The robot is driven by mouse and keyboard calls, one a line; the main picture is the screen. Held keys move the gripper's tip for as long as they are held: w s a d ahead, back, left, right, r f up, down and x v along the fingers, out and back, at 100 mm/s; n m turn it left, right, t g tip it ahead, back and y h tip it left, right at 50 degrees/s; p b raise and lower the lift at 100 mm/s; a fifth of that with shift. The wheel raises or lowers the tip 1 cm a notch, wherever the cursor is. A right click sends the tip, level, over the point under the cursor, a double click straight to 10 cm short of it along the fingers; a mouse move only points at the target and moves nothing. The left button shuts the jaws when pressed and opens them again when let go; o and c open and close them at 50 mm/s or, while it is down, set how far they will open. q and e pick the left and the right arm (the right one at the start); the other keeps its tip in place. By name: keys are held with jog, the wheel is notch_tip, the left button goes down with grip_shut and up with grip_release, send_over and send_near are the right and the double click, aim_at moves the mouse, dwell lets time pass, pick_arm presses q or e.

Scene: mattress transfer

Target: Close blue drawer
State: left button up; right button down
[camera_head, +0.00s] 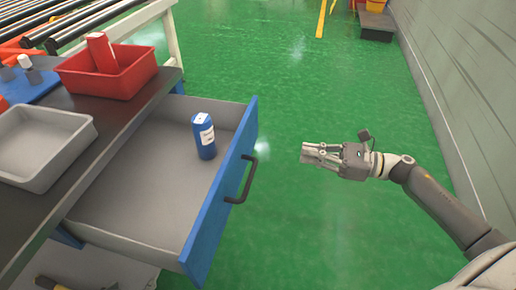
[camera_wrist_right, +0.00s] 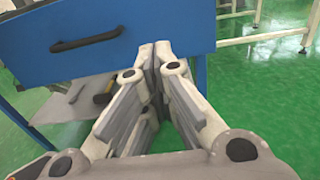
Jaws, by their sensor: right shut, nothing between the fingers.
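The blue drawer (camera_head: 222,205) stands pulled out from the workbench, its blue front facing right with a dark bar handle (camera_head: 243,180). A blue bottle with a white label (camera_head: 204,136) stands upright inside it. My right gripper (camera_head: 305,152) is shut and empty, to the right of the drawer front and apart from it, pointing towards it. In the right wrist view the drawer front (camera_wrist_right: 160,25) and its handle (camera_wrist_right: 86,41) lie beyond the shut fingertips (camera_wrist_right: 154,50), the handle to their left. My left gripper is not in view.
On the dark benchtop (camera_head: 110,128) are a red bin (camera_head: 115,80) holding a red bottle (camera_head: 101,50) and an empty grey tray (camera_head: 42,145). A lower shelf (camera_head: 110,268) shows under the drawer. Green floor (camera_head: 330,95) is clear; a wall (camera_head: 455,90) stands at right.

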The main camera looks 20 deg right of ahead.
aim_at(249, 143)
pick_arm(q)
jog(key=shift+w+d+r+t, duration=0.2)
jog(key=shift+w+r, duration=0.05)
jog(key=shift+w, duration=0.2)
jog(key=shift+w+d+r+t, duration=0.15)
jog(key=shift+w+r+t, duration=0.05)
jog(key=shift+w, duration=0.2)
pick_arm(e)
jog(key=x, duration=1.3)
jog(key=shift+w, duration=0.1)
